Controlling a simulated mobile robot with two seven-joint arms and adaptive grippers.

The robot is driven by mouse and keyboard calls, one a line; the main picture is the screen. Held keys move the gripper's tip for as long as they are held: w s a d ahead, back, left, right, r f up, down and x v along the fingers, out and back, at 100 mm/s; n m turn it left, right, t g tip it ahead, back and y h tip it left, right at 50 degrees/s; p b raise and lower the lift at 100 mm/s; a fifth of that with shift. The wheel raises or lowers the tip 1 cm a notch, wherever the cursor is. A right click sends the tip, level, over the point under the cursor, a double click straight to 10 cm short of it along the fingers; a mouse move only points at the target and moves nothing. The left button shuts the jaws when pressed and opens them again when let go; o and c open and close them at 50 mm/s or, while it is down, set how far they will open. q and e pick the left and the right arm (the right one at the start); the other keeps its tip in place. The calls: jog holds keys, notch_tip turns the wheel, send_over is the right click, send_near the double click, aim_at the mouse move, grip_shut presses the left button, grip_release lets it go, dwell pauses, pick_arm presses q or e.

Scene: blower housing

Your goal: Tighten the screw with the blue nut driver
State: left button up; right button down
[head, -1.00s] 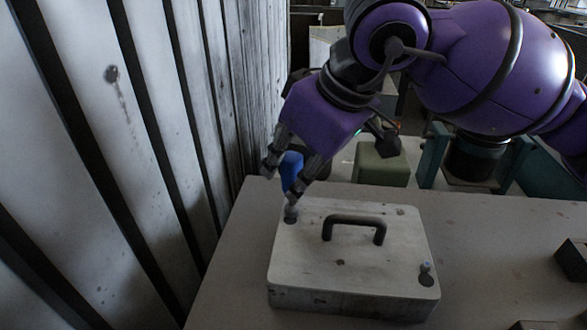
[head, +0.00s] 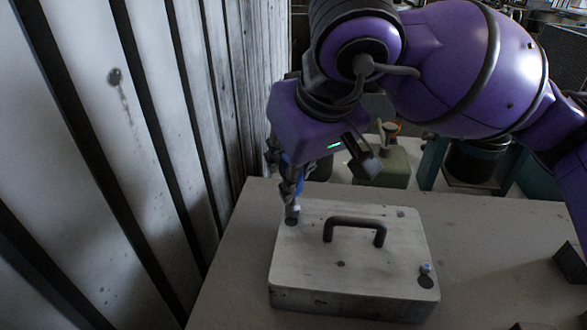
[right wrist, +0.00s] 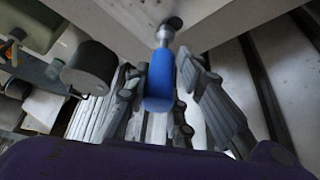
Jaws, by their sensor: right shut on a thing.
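The blower housing (head: 345,270) is a pale box with a black handle (head: 355,226), lying on the table. My right gripper (head: 289,178) is over its far left corner, shut on the blue nut driver (head: 300,185). In the right wrist view the blue handle (right wrist: 159,82) is between the fingers and its metal shaft (right wrist: 165,36) reaches a dark round spot on the housing (right wrist: 130,20). The driver's tip is at that corner; the screw under it is hidden. A screw (head: 425,268) stands up at the near right corner. My left gripper is out of view.
A corrugated wall (head: 130,160) rises close on the left. A green block (head: 383,168) stands behind the table (head: 490,240). A dark block (head: 572,263) lies at the right edge. The table right of the housing is mostly clear.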

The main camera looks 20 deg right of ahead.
jog(key=shift+r+p, duration=2.15)
jog(key=shift+r, duration=1.8)
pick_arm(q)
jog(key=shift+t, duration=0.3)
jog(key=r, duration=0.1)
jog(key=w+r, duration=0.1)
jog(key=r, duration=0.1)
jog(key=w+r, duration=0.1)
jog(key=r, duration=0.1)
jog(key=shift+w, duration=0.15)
pick_arm(e)
jog(key=shift+f, duration=0.1)
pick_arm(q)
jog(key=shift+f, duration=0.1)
